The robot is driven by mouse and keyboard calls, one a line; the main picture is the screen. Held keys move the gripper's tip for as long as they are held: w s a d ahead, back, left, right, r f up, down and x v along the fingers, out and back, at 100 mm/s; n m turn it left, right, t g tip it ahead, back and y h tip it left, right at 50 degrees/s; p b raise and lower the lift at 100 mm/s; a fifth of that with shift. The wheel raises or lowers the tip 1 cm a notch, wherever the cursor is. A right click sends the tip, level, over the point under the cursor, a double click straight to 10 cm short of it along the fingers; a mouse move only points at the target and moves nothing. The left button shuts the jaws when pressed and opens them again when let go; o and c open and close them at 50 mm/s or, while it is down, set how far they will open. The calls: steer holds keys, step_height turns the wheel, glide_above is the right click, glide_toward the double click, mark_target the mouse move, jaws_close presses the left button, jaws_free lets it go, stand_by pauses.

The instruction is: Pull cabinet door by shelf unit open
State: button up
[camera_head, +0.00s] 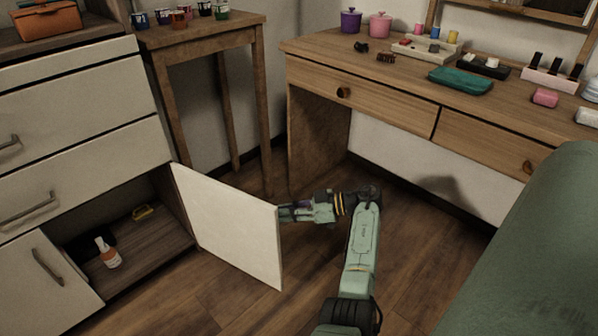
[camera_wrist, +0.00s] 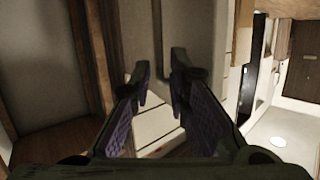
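The white cabinet door (camera_head: 228,225) stands swung well out from the low cabinet, hinged at its left edge in the head view. Its inner face shows and its outer face is hidden. My gripper (camera_head: 284,212) is at the door's free right edge, its fingertips partly hidden behind the door. In the wrist view my gripper (camera_wrist: 160,80) has its two fingers apart. A thin upright bar, seemingly the door handle (camera_wrist: 158,35), shows in line with the gap between them. I cannot tell whether they touch it.
The opened compartment holds an orange-and-white bottle (camera_head: 107,253) and a yellow item (camera_head: 143,212). A second closed door (camera_head: 40,285) is at left, below the drawers (camera_head: 75,110). A wooden stand (camera_head: 205,38) and a desk (camera_head: 365,75) stand behind. A green surface (camera_head: 530,250) fills the right.

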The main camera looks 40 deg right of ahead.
steer(key=d+b, duration=0.1)
steer(key=b, duration=0.1)
steer(key=d+b, duration=0.2)
steer(key=b, duration=0.1)
steer(key=d+b, duration=0.1)
steer(key=b, duration=0.1)
steer(key=shift+d+f+b, duration=0.3)
steer(key=shift+b, duration=0.05)
steer(key=shift+s+r+p, duration=0.1)
steer(key=shift+p, duration=0.2)
stand_by(0.8)
